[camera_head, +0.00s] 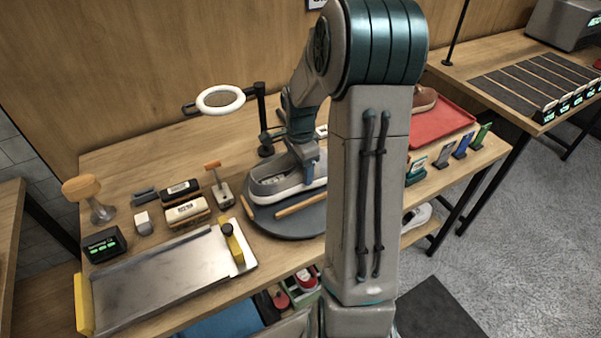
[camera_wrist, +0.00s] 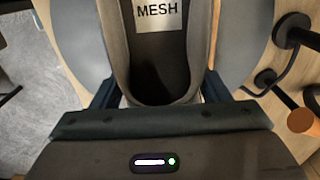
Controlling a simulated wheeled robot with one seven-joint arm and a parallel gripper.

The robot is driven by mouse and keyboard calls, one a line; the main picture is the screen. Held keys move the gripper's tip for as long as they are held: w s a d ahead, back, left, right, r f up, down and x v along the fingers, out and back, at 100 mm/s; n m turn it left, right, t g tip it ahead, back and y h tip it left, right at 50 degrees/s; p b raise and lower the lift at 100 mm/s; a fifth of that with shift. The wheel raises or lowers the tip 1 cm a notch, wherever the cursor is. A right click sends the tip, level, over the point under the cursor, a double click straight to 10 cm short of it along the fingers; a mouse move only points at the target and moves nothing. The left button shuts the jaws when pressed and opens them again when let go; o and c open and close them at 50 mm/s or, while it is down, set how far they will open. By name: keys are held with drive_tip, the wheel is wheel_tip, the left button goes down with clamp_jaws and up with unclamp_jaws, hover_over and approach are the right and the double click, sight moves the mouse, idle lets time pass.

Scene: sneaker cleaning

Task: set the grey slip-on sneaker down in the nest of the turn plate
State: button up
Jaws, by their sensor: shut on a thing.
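The grey slip-on sneaker (camera_head: 268,187) has a white sole and sits low over the dark round turn plate (camera_head: 275,226) in the head view. Wooden bars (camera_head: 300,206) on the plate lie beside it. I cannot tell whether the sole touches the plate. My gripper (camera_head: 308,168) is shut on the sneaker at its right end, partly hidden by my arm. In the wrist view my gripper (camera_wrist: 160,88) has one finger on each side of the sneaker's opening (camera_wrist: 162,75), where a "MESH" label shows inside. The turn plate (camera_wrist: 245,42) shows on both sides of it.
A ring lamp (camera_head: 220,99) on a black stand rises behind the plate. Brushes (camera_head: 187,212) and a metal tray (camera_head: 160,280) lie to the left. A red mat (camera_head: 440,122) with a brown shoe (camera_head: 424,98) is at the right. My arm hides the plate's right side.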

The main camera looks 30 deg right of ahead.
sight(301, 175)
drive_tip(key=shift+f, duration=1.65)
drive_tip(key=shift+f, duration=0.1)
drive_tip(key=o, duration=1.2)
